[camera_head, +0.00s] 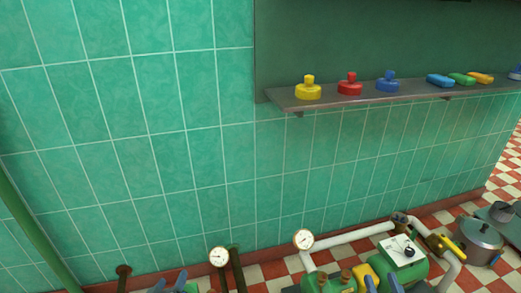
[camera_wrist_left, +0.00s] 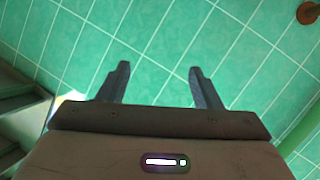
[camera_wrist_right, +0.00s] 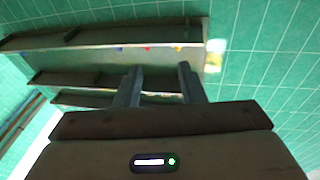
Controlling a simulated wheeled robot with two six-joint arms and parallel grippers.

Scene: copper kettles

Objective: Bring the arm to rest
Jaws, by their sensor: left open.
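My left gripper (camera_wrist_left: 160,68) is open, with its two dark fingers spread and nothing between them in the left wrist view. Green wall tiles lie beyond it. My right gripper (camera_wrist_right: 160,67) is also open and empty in the right wrist view, with dark shelves beyond its fingers. In the head view, bluish finger-like tips show at the bottom edge, left and right of centre, among the machines. The arms themselves are mostly out of that view.
A wall shelf (camera_head: 420,93) carries yellow (camera_head: 308,90), red (camera_head: 349,86) and blue (camera_head: 388,83) knobbed pieces and several coloured blocks. Below are gauges (camera_head: 303,240), white pipes (camera_head: 350,236), a green machine (camera_head: 402,255) and a lidded pot (camera_head: 478,240). The tiled wall is bare at left.

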